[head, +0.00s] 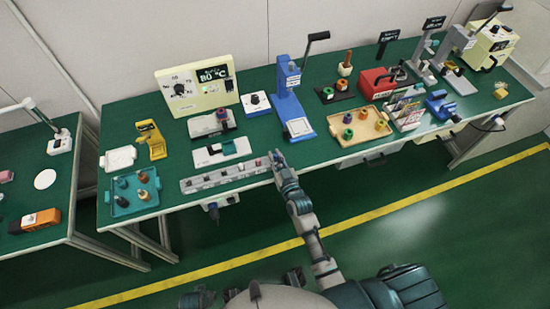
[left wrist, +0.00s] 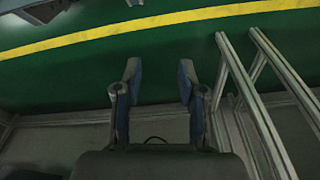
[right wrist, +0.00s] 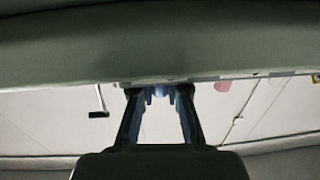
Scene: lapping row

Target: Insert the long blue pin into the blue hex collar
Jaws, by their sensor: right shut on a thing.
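My right gripper (head: 277,158) reaches over the table's front edge, at the right end of a grey block with a row of openings (head: 225,175). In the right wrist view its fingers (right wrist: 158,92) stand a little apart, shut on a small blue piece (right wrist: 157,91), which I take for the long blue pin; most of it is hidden. The blue hex collar is too small to pick out for sure in the head view. My left gripper (left wrist: 157,78) is open and empty over the floor, away from the table, in the left wrist view.
A blue lever press (head: 290,95) stands behind the right gripper. A teal tray (head: 118,211) of coloured parts lies at left, a beige tray (head: 345,141) of coloured rings at right. Floor in front is clear.

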